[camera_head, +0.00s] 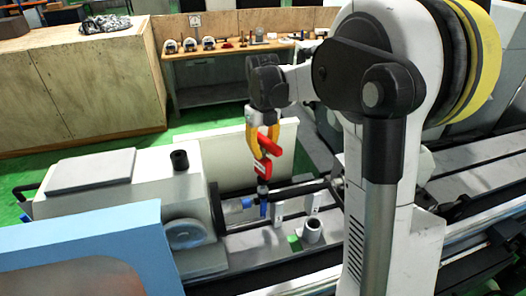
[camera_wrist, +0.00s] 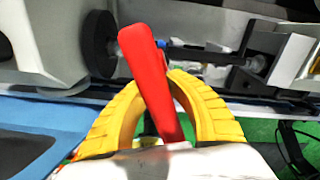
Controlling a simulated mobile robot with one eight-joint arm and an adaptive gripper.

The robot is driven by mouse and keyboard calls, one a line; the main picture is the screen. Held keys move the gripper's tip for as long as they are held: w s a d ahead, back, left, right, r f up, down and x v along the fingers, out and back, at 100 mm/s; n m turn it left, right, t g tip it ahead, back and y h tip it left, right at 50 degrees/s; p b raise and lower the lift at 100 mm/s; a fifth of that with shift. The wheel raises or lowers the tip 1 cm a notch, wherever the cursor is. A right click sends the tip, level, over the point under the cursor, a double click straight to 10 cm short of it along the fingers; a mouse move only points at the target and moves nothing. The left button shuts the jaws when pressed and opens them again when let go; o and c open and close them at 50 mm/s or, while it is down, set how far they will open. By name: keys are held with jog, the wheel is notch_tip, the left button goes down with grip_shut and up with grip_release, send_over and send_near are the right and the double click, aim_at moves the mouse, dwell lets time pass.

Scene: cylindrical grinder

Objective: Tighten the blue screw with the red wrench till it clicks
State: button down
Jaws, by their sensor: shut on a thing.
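My gripper (camera_head: 263,146) has yellow fingers and points down over the grinder, shut on the red wrench (camera_head: 263,168). In the wrist view the wrench (camera_wrist: 149,78) extends up from between the two yellow fingers, tilted slightly left. The blue screw (camera_head: 263,209) is upright on the shaft assembly, directly below the wrench's lower end in the head view. In the wrist view only a small blue patch (camera_wrist: 160,44) shows beside the wrench's far end; the wrench hides part of that area. I cannot tell whether the wrench touches the screw.
The grinder's pale headstock (camera_head: 140,190) stands left of the screw, with a light blue panel (camera_head: 80,250) in front. A grey hollow cylinder (camera_head: 312,231) stands on the machine bed to the right. A wooden bench (camera_head: 215,95) with several small parts is behind.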

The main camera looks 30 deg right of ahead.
aim_at(263, 137)
jog(key=shift+n, duration=0.4)
jog(key=shift+r+p, duration=1.55)
jog(key=shift+r, duration=1)
